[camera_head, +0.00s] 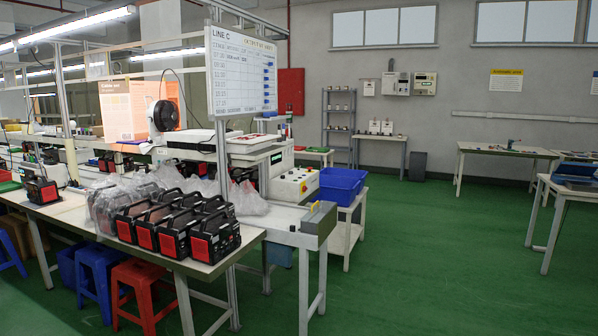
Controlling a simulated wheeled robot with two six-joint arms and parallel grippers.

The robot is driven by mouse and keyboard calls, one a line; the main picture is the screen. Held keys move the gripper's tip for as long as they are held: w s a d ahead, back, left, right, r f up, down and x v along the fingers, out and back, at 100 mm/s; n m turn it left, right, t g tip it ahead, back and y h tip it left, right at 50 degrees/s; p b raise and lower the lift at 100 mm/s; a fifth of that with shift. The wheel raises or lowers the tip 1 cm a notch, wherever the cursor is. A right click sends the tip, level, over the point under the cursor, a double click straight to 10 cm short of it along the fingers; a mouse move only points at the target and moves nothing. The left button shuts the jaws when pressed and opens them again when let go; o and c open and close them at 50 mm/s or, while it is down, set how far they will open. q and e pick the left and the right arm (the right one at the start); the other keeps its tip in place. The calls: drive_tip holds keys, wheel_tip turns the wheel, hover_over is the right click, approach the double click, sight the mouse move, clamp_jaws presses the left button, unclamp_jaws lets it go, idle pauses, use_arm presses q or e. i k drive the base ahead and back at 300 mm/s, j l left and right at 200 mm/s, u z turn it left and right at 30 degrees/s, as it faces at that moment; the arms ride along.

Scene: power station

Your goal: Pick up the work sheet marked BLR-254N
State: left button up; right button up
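No sheet with a readable BLR-254N mark shows in the head view. A large orange and cream printed sheet (124,112) hangs above the bench at the left; its heading seems to read "Cable set" and its small print is too small to read. A whiteboard (242,72) headed "LINE C" stands on a post at the centre left, with handwritten rows and blue magnets. A yellow-headed notice (506,80) is on the back wall. Neither of my grippers is in view.
A long bench (75,214) at the left holds several red and black power units (209,240) and plastic-wrapped goods. Blue (100,265) and red stools (137,290) stand beneath. A blue crate (342,185) sits on a white stand. Tables (500,149) stand right; green floor (430,260) is clear.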

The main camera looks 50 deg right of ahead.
sight(369, 87)
drive_tip(key=i+l+z, duration=0.1)
drive_tip(key=l+z, duration=0.2)
drive_tip(key=l, duration=0.15)
drive_tip(key=i+l+z, duration=0.3)
drive_tip(key=l, duration=0.15)
drive_tip(key=i+l+z, duration=0.1)
drive_tip(key=l+z, duration=0.25)
drive_tip(key=i+l+z, duration=0.3)
drive_tip(key=l, duration=0.15)
drive_tip(key=i+l+z, duration=0.65)
drive_tip(key=i, duration=0.15)
drive_tip(key=i+l+z, duration=0.15)
drive_tip(key=i+z, duration=0.15)
drive_tip(key=i, duration=0.15)
drive_tip(key=i+z, duration=0.3)
drive_tip(key=i, duration=7.9)
drive_tip(key=i+u, duration=0.1)
drive_tip(key=i, duration=0.55)
drive_tip(key=i+l, duration=0.15)
drive_tip(key=i, duration=0.5)
drive_tip(key=i+l+u, duration=0.15)
drive_tip(key=i, duration=0.5)
drive_tip(key=i+j+u, duration=0.1)
drive_tip(key=i+u, duration=0.25)
drive_tip(key=i, duration=0.65)
drive_tip(key=i+l+u, duration=0.2)
drive_tip(key=i+u, duration=0.15)
drive_tip(key=i, duration=0.65)
